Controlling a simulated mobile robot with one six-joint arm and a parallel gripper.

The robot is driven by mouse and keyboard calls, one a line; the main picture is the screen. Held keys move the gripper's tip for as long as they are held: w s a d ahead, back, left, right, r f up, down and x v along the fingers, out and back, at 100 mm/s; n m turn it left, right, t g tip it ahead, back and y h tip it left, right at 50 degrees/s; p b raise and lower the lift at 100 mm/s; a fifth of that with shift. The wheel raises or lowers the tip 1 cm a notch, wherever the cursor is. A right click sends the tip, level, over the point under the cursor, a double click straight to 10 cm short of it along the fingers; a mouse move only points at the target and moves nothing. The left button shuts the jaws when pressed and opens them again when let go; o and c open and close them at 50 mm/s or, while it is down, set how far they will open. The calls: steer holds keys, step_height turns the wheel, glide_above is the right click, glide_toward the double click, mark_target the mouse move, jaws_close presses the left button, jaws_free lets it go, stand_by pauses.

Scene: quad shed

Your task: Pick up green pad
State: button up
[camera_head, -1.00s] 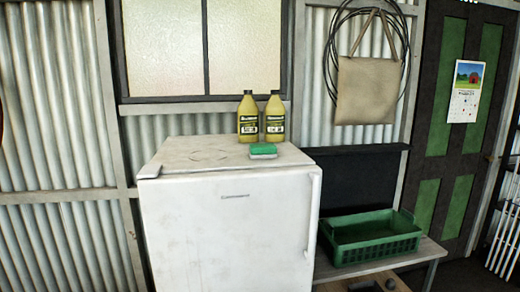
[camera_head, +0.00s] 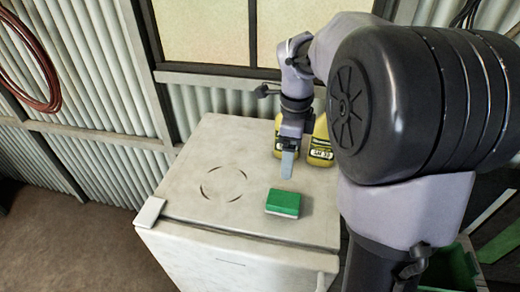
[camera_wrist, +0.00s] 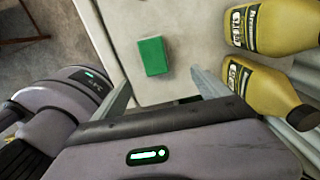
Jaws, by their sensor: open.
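The green pad (camera_head: 283,203) is a small block with a green top and a paler lower layer. It lies flat on the white top of the fridge (camera_head: 185,205), near its front edge. In the wrist view the green pad (camera_wrist: 153,56) shows beyond the fingers, roughly between their lines. My gripper (camera_head: 288,165) points down above the fridge top, behind the pad and apart from it. In the wrist view my gripper (camera_wrist: 165,90) has its two fingers spread wide with nothing between them.
Two yellow bottles (camera_head: 320,145) stand at the back of the fridge top, close beside my gripper; they also show in the wrist view (camera_wrist: 262,85). The corrugated wall and window (camera_head: 215,30) are right behind. The left part of the fridge top is clear. A green crate (camera_head: 452,268) is low at right.

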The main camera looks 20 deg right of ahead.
glide_above(284, 199)
step_height(284, 199, down, 5)
step_height(284, 199, down, 11)
steer(key=shift+s+f+p, duration=0.1)
steer(key=shift+p, duration=0.25)
steer(key=shift+w+f, duration=0.2)
steer(key=shift+f, duration=0.15)
steer(key=shift+s+r, duration=0.1)
steer(key=shift+s, duration=0.1)
steer(key=c, duration=1.5)
steer(key=shift+w+r, duration=0.15)
steer(key=shift+r, duration=0.35)
step_height(284, 199, up, 2)
steer(key=shift+r+b, duration=0.15)
steer(key=shift+b, duration=0.2)
steer(key=s+a+b, duration=0.1)
steer(key=s+a, duration=0.2)
steer(key=s, duration=0.1)
steer(key=s+a+r+b, duration=0.1)
steer(key=s+a, duration=0.2)
steer(key=s, duration=0.1)
steer(key=s+a+b, duration=0.1)
steer(key=s+a, duration=0.2)
steer(key=s, duration=0.1)
steer(key=shift+s+a+r+b, duration=0.3)
steer(key=shift+s+a+r, duration=0.05)
steer(key=shift+s+a, duration=0.05)
